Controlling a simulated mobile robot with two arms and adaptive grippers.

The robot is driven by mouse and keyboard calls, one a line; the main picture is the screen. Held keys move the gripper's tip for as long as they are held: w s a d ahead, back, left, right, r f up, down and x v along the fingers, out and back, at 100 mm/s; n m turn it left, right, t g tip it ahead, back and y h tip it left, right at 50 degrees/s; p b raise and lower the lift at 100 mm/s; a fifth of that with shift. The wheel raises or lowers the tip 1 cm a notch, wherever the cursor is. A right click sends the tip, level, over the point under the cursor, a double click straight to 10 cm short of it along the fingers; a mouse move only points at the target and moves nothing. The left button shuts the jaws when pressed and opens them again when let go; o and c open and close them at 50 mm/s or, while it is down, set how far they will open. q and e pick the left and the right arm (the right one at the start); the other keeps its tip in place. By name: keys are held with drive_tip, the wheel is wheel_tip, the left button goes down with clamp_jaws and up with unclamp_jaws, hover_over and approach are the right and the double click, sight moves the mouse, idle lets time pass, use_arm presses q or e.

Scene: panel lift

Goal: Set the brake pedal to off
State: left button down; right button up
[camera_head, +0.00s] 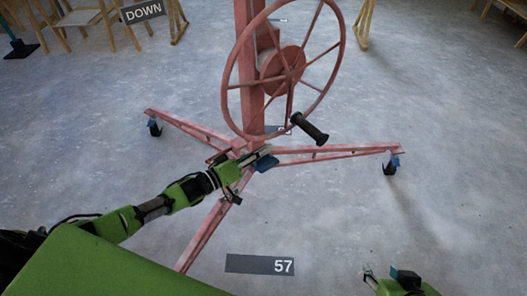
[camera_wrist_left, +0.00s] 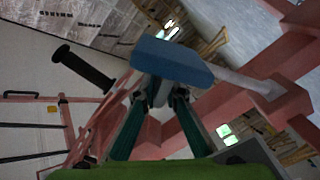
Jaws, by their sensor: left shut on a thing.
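The brake pedal is a blue paddle (camera_head: 265,163) low on the red panel lift (camera_head: 243,60), by the foot of its mast. My left gripper (camera_head: 250,155) reaches in from the left to the pedal. In the left wrist view the blue pedal (camera_wrist_left: 172,60) sits at the fingertips of my left gripper (camera_wrist_left: 160,97), which are shut on it. The fingers and the pedal hide the exact contact. My right gripper (camera_head: 369,274) is at the bottom right of the head view, away from the lift. Its opening is too small to judge.
A large red handwheel (camera_head: 230,75) with a black handle (camera_head: 309,129) stands above the pedal. A label reads DOWN (camera_head: 143,11), another 57 (camera_head: 260,264). Wooden frames stand behind. Floor to the right is clear.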

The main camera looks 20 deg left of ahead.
use_arm(q)
drive_tip(key=shift+w+d+r, duration=0.15)
drive_tip(key=shift+r, duration=0.2)
drive_tip(key=c, duration=2.2)
unclamp_jaws()
drive_tip(key=shift+c, duration=0.2)
drive_tip(key=shift+w, duration=0.1)
drive_tip(key=shift+f, duration=0.15)
drive_tip(key=shift+s+a, duration=0.2)
drive_tip(key=shift+s, duration=0.05)
drive_tip(key=v, duration=1.1)
drive_tip(key=shift+s+a, duration=0.1)
drive_tip(key=shift+s, duration=0.1)
